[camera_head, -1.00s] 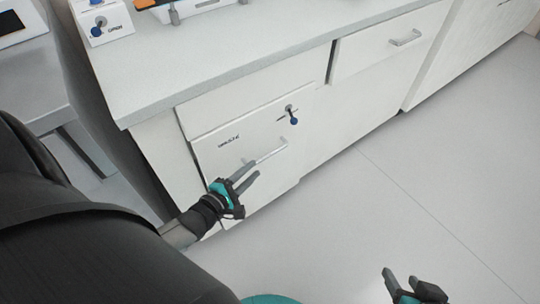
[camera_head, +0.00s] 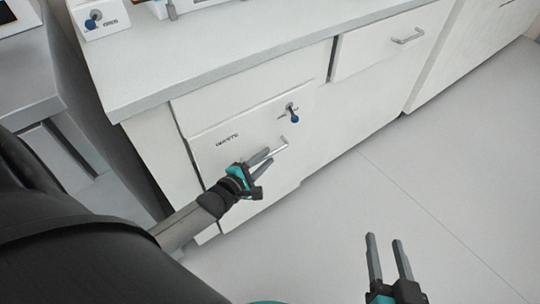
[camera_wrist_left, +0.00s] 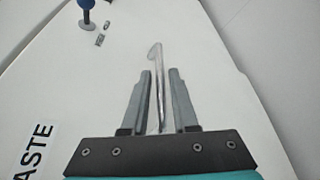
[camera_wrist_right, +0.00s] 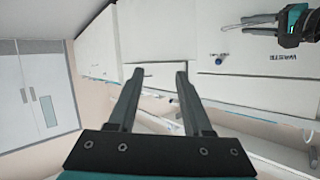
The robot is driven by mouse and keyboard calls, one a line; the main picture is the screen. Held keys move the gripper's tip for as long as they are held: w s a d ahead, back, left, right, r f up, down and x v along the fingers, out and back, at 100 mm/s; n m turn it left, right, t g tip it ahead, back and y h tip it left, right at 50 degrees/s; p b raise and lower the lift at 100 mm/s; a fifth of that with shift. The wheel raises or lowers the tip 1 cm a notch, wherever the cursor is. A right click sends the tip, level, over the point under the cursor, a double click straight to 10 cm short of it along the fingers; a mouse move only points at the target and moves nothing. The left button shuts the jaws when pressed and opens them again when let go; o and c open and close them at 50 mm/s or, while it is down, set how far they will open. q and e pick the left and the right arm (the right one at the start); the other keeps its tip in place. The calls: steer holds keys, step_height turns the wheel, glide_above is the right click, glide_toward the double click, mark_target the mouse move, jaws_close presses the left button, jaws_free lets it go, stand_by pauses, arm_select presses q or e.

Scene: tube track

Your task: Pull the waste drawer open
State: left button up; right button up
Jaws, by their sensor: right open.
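The waste drawer (camera_head: 215,165) is a white front panel with a "WASTE" label in the lower left part of the cabinet. Its metal bar handle (camera_head: 282,145) is on the right of the panel; it also shows in the left wrist view (camera_wrist_left: 157,65). My left gripper (camera_head: 269,156) is at the handle with its fingers either side of the bar. In the left wrist view the fingers are open, with the bar nearer the left finger. I cannot tell whether the panel stands out from the cabinet. My right gripper (camera_head: 384,240) is open and empty, out over the floor.
A blue-tipped knob (camera_head: 293,116) sits just above the handle. Another drawer with a handle (camera_head: 407,37) is further right. The grey countertop (camera_head: 215,72) overhangs the cabinet. The floor (camera_head: 430,170) in front is clear.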

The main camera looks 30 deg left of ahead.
arm_select(q)
steer(key=shift+b+x, duration=0.4)
steer(key=shift+x, duration=0.45)
steer(key=shift+w+d+f, duration=0.1)
steer(key=shift+w+f, duration=0.05)
steer(key=shift+w, duration=0.35)
arm_select(e)
steer(key=shift+s+a+r+m+t+y, duration=0.15)
steer(key=shift+s+a+r+t+y, duration=0.1)
steer(key=shift+a+r+t, duration=0.35)
steer(key=shift+s+a+r+m+t+y, duration=0.15)
steer(key=shift+s+a+r+t+y, duration=0.1)
steer(key=shift+t, duration=0.55)
arm_select(q)
jaws_close()
